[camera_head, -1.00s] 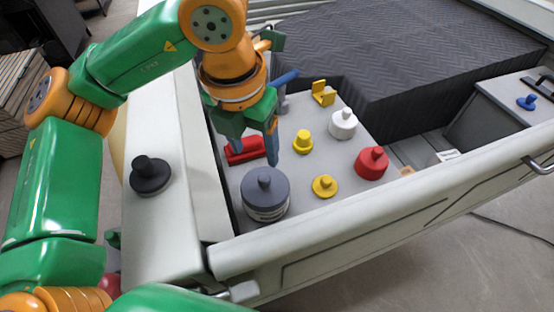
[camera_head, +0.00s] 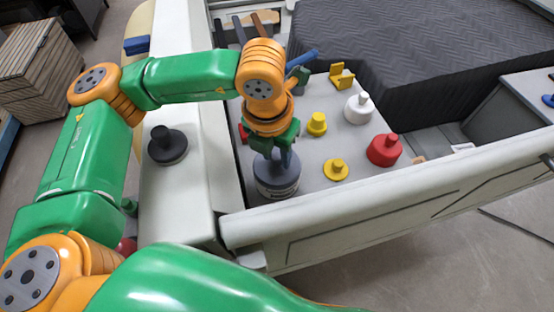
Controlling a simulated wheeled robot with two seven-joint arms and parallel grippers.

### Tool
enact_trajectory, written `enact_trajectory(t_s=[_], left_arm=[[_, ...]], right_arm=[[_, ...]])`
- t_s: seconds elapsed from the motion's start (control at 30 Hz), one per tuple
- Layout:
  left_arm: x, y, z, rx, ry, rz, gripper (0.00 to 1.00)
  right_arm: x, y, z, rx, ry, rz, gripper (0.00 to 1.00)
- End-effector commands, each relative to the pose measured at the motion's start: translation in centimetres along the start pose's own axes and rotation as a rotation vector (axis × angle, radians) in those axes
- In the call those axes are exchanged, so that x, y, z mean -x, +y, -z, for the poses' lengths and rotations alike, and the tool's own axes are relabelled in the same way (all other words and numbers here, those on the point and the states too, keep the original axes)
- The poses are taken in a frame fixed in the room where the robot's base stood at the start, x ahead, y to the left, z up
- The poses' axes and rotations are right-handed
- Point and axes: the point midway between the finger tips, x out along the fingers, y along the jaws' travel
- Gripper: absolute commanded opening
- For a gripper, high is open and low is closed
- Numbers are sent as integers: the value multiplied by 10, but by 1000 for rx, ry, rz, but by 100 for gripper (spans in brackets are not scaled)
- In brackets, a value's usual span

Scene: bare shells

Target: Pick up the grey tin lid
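The grey tin (camera_head: 277,190), with its grey lid (camera_head: 262,170) on top, stands on the light grey surface near the front wall. My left gripper (camera_head: 284,158) points down right over the lid, at its knob. The gripper and wrist hide the knob and the back of the lid. I cannot tell whether the fingers touch the knob or how far apart they are. The lid sits on the tin. My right gripper is not in view.
A red tin (camera_head: 384,150), a white tin (camera_head: 358,109), a yellow tin (camera_head: 317,124), a yellow lid (camera_head: 336,169) and a yellow bracket (camera_head: 341,76) stand to the right. A black knobbed piece (camera_head: 167,146) is on the left ledge. A light front wall (camera_head: 380,200) borders the surface.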

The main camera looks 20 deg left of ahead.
Motion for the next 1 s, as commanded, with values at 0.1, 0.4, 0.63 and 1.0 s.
enact_trajectory(t_s=[0.1, 0.4, 0.63, 1.0], left_arm=[[0, 0, 0, 0, 0, 0, 2], [1, 0, 0, 0, -1, 0, 0], [32, 0, -6, 2, -7, 1, 0], [100, 0, -16, 2, -1, 0, 0]], right_arm=[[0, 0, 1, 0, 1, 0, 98], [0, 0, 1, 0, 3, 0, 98], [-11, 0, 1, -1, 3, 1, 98], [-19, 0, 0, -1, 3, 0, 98]])
